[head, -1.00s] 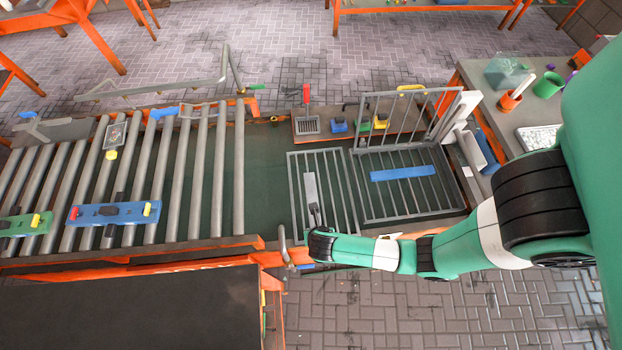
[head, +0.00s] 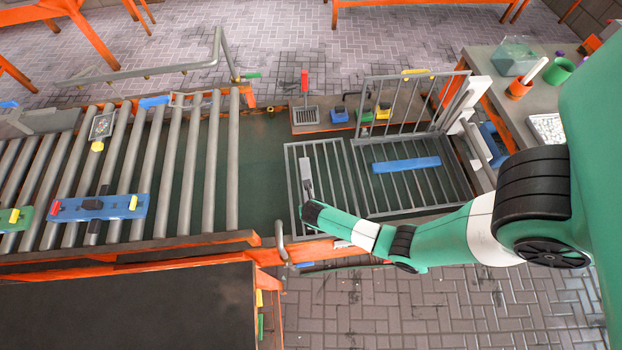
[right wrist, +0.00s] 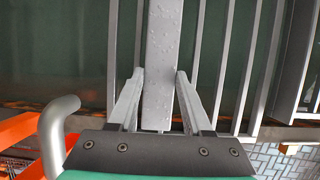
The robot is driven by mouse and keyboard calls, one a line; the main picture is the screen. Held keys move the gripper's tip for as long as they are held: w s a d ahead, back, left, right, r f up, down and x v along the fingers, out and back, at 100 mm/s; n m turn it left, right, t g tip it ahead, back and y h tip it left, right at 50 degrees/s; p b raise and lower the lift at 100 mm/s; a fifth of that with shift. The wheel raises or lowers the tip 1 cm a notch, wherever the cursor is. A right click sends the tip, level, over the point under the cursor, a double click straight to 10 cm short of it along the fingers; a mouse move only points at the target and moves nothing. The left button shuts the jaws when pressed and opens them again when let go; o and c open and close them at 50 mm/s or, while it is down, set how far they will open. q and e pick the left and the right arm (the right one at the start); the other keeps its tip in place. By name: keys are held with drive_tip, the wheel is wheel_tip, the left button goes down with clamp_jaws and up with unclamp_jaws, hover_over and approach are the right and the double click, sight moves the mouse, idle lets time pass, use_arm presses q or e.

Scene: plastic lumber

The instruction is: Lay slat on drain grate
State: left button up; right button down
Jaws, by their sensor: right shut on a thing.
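A grey speckled slat (head: 305,172) lies lengthwise over the left part of the barred drain grate (head: 325,156). My right gripper (right wrist: 159,80) is shut on the slat's near end, one finger on each side of it. In the right wrist view the slat (right wrist: 161,45) runs away from me roughly parallel to the grate's bars (right wrist: 222,50). I cannot tell whether it touches the bars. My left gripper is not in view.
A blue slat (head: 406,164) lies on the barred rack to the right, with an upright barred gate (head: 408,105) behind it. Rollers (head: 170,170) carry a blue board (head: 118,206) at left. A curved grey handle (right wrist: 54,125) stands near my gripper.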

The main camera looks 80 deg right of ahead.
drive_tip(key=shift+r, duration=0.1)
drive_tip(key=shift+c, duration=1.6)
unclamp_jaws()
drive_tip(key=shift+f, duration=0.2)
drive_tip(key=shift+r, duration=0.4)
drive_tip(key=p+v, duration=0.6)
drive_tip(key=v, duration=0.5)
drive_tip(key=shift+a+r, duration=0.2)
drive_tip(key=shift+a, duration=0.1)
